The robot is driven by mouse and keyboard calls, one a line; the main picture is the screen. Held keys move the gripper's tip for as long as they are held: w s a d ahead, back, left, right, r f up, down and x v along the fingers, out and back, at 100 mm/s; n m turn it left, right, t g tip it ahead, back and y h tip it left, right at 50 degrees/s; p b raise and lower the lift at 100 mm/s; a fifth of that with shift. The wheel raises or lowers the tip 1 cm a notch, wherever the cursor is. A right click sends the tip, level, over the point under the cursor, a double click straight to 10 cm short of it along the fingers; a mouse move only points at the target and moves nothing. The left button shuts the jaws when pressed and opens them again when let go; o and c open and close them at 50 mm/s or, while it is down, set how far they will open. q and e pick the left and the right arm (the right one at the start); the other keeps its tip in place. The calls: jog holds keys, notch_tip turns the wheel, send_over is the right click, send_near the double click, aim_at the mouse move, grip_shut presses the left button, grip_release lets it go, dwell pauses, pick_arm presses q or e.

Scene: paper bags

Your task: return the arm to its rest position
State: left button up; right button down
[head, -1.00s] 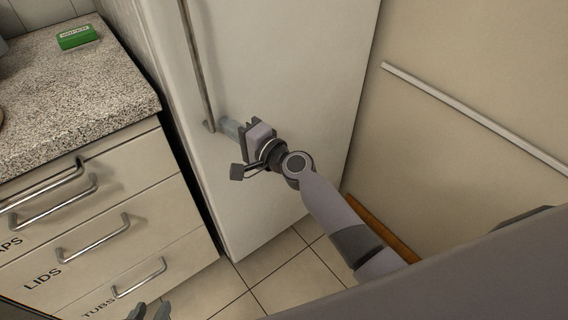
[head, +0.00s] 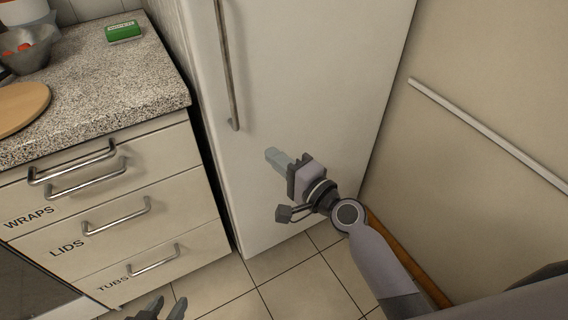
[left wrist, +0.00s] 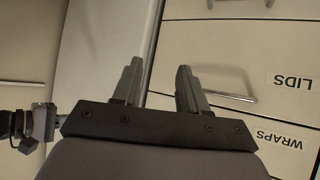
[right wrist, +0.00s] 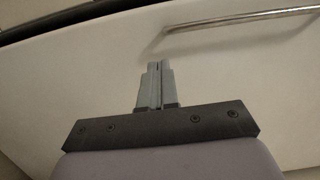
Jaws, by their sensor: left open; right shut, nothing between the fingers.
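My right arm (head: 372,243) reaches in from the lower right of the head view. Its gripper (head: 272,155) is shut and empty in front of the white fridge door, below and to the right of the door's long handle (head: 228,70), and apart from it. The right wrist view shows the two fingers (right wrist: 158,66) together, with the handle (right wrist: 240,22) beyond them. My left gripper (head: 166,306) shows at the bottom edge of the head view, low over the floor. In the left wrist view its fingers (left wrist: 157,82) are apart with nothing between them.
A drawer unit (head: 130,200) labelled WRAPS, LIDS and TUBS stands left of the fridge (head: 300,60). Its speckled counter (head: 110,85) holds a green box (head: 123,31), a bowl (head: 28,52) and a round board (head: 18,108). A wall rail (head: 480,130) is at right. Tiled floor (head: 300,275) is open below.

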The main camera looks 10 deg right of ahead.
jog(key=shift+a+v, duration=0.25)
jog(key=shift+v, duration=1.05)
jog(key=shift+s, duration=0.15)
jog(key=s+d+f+n+g+h+p, duration=0.2)
jog(key=s+d+n+p, duration=0.3)
jog(key=s, duration=0.5)
jog(key=s+d+f+n+g+h+p, duration=0.2)
jog(key=s+d+f+n+h+p, duration=0.3)
jog(key=s+d+n, duration=0.3)
jog(key=shift+s+n+g+h+p, duration=0.3)
jog(key=shift+s+n+p, duration=0.15)
jog(key=shift+s, duration=0.55)
